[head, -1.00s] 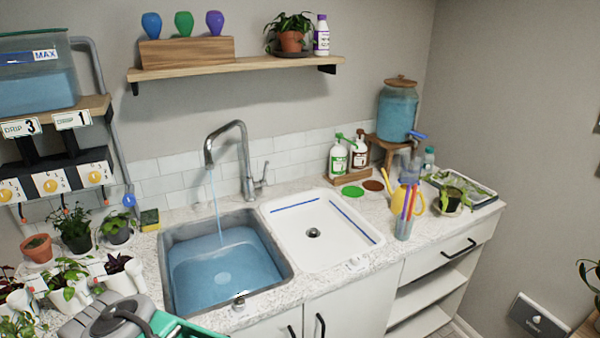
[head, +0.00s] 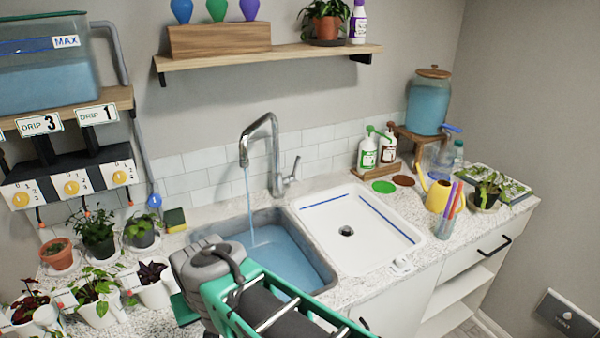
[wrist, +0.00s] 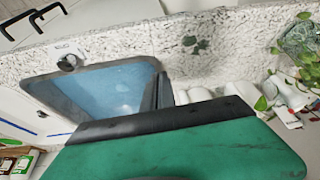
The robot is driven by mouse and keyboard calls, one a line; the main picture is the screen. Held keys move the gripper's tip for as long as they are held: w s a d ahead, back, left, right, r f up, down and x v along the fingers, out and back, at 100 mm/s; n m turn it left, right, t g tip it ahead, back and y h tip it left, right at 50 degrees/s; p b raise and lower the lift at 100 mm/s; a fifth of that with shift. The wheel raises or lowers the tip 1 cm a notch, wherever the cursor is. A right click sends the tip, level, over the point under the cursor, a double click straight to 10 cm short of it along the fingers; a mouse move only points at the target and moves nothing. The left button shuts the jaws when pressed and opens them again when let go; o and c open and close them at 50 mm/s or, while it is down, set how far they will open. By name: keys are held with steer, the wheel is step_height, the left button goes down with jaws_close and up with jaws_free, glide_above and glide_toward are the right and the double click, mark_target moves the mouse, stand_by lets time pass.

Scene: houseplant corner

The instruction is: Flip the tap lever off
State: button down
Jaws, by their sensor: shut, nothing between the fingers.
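The silver tap (head: 273,160) stands behind the sink, and a stream of water runs from its spout. Its lever (head: 292,172) sticks up and to the right from the side of the tap's base. The grey basin (head: 328,270) below holds blue water; it also shows in the wrist view (wrist: 110,92). My gripper (wrist: 165,122) fills the lower wrist view as a green part with a dark edge. It is shut and empty. In the head view my arm covers the basin's front left. The tap and lever do not show in the wrist view.
A white basin (head: 375,240) lies right of the grey one. A sponge (head: 175,220) and several potted plants (head: 95,235) stand on the left. Soap bottles (head: 368,150), a yellow watering can (head: 438,195) and a water dispenser (head: 428,105) are on the right. A shelf (head: 270,58) hangs above.

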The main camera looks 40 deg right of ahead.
steer(key=w+d+m+t+h+b, duration=0.1)
steer(key=w+d+m+t+h, duration=0.15)
steer(key=w+d+m, duration=0.6)
steer(key=w+d+m+t+h, duration=0.1)
steer(key=w+d+m+h, duration=0.4)
steer(key=w+d, duration=0.65)
steer(key=d+m+t+h, duration=0.1)
steer(key=d+m+h, duration=0.2)
steer(key=d+m, duration=0.2)
steer(key=d+f+m+t+h, duration=0.1)
steer(key=d+m, duration=0.4)
steer(key=d, duration=0.6)
steer(key=w+d+m+t+h+b, duration=0.1)
steer(key=d+m+t+h, duration=0.2)
steer(key=d, duration=0.6)
steer(key=shift+w+f+m+h, duration=0.1)
steer(key=shift+f+m+h, duration=0.15)
steer(key=shift+m+h, duration=0.7)
steer(key=shift+a, duration=0.1)
